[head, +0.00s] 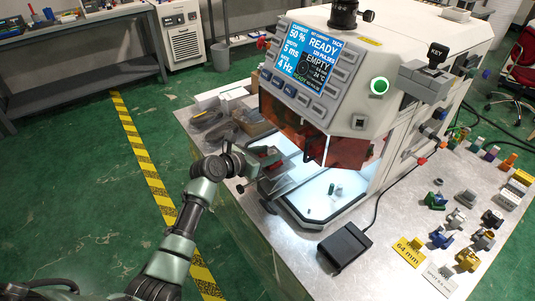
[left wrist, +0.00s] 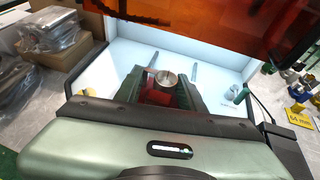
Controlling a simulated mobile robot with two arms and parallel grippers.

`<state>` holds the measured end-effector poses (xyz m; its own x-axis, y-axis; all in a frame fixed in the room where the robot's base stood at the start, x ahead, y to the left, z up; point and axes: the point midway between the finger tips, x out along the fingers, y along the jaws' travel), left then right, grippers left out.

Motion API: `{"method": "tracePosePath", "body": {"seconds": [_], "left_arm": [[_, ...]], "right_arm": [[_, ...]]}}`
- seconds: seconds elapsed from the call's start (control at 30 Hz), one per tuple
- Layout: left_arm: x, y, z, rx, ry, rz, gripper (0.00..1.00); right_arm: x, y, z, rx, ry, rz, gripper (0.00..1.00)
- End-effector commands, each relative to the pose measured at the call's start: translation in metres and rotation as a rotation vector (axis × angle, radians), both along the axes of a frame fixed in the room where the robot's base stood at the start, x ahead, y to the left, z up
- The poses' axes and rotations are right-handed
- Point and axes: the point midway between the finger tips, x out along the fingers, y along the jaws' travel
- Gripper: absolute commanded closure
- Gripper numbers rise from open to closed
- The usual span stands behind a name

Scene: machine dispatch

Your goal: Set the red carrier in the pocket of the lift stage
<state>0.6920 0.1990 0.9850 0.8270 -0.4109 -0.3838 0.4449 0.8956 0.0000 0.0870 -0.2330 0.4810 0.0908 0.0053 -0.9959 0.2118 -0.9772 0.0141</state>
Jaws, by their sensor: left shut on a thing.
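My left gripper (head: 272,163) reaches into the open front of the white machine (head: 325,65), below its orange shield (head: 290,125). It is shut on the red carrier (head: 268,156), a small part of which shows in the head view. In the left wrist view the red carrier (left wrist: 153,97) sits between the dark fingers, with a round metal piece (left wrist: 166,78) at its top. The fingers hide much of it. The lift stage and its pocket cannot be made out clearly. Two slim grey bars (left wrist: 194,74) show beyond the fingers. My right gripper is not in view.
A small grey-green part (head: 332,189) stands on the lit chamber floor (head: 318,203). The orange shield hangs close above the gripper. Bagged parts (head: 208,118) lie left of the machine. A black pedal (head: 343,246) and several coloured fixtures (head: 466,259) are on the bench.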

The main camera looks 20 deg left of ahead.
Motion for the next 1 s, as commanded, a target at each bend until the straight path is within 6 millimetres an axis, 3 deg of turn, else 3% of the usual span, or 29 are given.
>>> {"method": "tracePosePath", "body": {"seconds": [0.17,0.2,0.23,0.27,0.67,1.0], "left_arm": [[0.0,0.0,-0.001,-0.001,0.0,0.0,1.0],[0.0,0.0,-0.001,-0.001,0.0,0.0,0.5],[0.0,0.0,-0.001,-0.001,0.0,0.0,0.41],[0.0,0.0,-0.001,-0.001,0.0,0.0,0.39],[-0.004,0.002,0.002,-0.001,-0.001,0.001,0.39],[-0.059,0.03,0.027,0.002,-0.002,0.001,0.39]], "right_arm": [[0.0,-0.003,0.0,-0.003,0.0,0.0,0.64],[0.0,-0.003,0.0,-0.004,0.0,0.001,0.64],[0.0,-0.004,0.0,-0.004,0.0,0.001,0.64],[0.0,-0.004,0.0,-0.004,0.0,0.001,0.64],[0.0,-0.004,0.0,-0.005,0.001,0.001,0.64],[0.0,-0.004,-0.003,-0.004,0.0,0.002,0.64]]}}
